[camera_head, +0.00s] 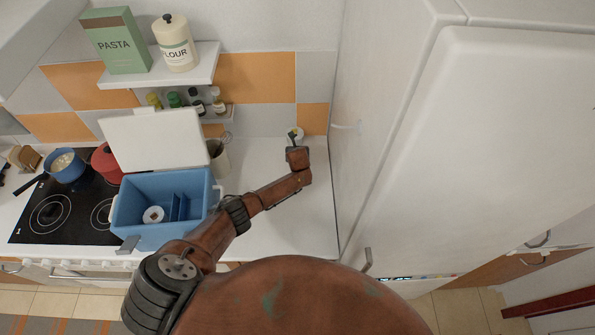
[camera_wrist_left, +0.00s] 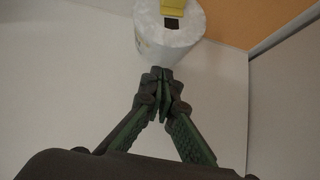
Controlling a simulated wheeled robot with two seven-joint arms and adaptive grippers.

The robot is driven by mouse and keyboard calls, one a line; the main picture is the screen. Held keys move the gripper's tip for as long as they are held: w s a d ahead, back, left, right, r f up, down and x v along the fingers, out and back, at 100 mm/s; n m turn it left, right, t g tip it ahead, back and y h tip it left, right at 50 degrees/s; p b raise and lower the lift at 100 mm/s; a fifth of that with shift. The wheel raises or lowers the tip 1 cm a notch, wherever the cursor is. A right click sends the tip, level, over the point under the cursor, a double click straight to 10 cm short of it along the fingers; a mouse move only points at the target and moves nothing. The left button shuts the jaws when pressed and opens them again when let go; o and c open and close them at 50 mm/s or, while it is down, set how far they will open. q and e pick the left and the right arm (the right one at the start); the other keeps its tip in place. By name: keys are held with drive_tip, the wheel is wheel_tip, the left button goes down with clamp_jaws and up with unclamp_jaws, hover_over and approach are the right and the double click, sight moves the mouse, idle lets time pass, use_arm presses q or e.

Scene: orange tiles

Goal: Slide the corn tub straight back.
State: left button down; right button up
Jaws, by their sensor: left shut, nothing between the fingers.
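The corn tub, a white round tub with a yellow patch, stands at the back right of the white counter in the head view (camera_head: 298,131), near the tiled wall. In the left wrist view the tub (camera_wrist_left: 168,42) is at the top centre, cut off by the frame edge. My left gripper (camera_wrist_left: 161,78) is shut and empty, with its fingertips pointing at the tub's near side. I cannot tell whether they touch it. In the head view the left gripper (camera_head: 295,143) partly hides the tub. My right gripper is not in view.
A blue cooler (camera_head: 160,235) with its white lid open stands left of my arm. A utensil holder (camera_head: 218,160) is behind it. A tall white fridge (camera_head: 440,150) bounds the counter on the right.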

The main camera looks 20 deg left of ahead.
use_arm(q)
drive_tip(key=s, duration=0.1)
drive_tip(key=s+p, duration=0.1)
drive_tip(key=s+d+p, duration=0.1)
drive_tip(key=shift+r, duration=0.3)
drive_tip(key=v, duration=0.2)
drive_tip(key=shift+s+d+r, duration=0.1)
drive_tip(key=shift+s+r, duration=0.15)
drive_tip(key=shift+s, duration=0.05)
drive_tip(key=v, duration=0.6)
drive_tip(key=shift+s+d+r, duration=0.2)
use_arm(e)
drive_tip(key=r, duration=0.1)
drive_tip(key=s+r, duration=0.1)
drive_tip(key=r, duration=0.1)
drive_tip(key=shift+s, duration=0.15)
